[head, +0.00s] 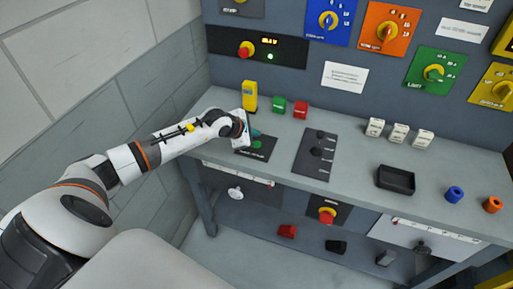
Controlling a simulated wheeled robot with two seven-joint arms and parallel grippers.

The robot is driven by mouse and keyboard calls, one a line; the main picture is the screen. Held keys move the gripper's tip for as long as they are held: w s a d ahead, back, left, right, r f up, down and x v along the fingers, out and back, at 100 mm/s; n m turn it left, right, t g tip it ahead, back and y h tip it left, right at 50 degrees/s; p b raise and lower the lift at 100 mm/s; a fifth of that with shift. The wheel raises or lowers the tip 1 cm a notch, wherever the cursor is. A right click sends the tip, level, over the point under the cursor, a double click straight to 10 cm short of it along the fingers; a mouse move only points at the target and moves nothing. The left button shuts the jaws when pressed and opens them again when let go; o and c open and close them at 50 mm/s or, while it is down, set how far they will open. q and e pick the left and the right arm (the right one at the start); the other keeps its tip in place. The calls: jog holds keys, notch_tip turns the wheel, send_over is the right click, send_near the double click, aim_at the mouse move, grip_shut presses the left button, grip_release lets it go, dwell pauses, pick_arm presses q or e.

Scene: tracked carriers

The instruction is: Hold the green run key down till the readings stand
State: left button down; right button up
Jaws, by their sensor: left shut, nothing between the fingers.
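The green run key (257,143) sits on a dark plate (250,153) at the left of the grey bench. My left gripper (254,133) is right over the key, pointing down, and is shut with nothing in it. It hides part of the key, and I cannot tell whether the fingertips touch or press it. On the dark wall panel a small green light (269,57) is lit beside a red knob (246,49). A yellow display above that light is too small to read. My right gripper is not in view.
A yellow device (250,95), a green block (279,104) and a red block (300,109) stand behind my left gripper. A black switch plate (315,155) lies to its right. White blocks, a black tray (395,180) and blue and orange rings are farther right.

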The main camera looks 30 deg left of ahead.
aim_at(258, 143)
pick_arm(q)
jog(key=shift+f+b, duration=0.45)
jog(key=shift+f, duration=0.55)
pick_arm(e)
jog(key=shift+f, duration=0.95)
pick_arm(q)
jog(key=shift+f, duration=0.1)
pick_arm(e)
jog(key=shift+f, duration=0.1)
pick_arm(q)
jog(key=shift+f+b, duration=0.3)
jog(key=shift+b, duration=0.25)
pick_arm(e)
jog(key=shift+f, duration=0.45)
pick_arm(q)
jog(key=shift+f+b, duration=0.5)
jog(key=shift+f, duration=0.1)
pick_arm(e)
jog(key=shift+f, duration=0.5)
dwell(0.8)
pick_arm(q)
jog(key=shift+r, duration=0.15)
dwell(2.2)
jog(key=shift+r+p, duration=0.45)
jog(key=shift+r, duration=0.4)
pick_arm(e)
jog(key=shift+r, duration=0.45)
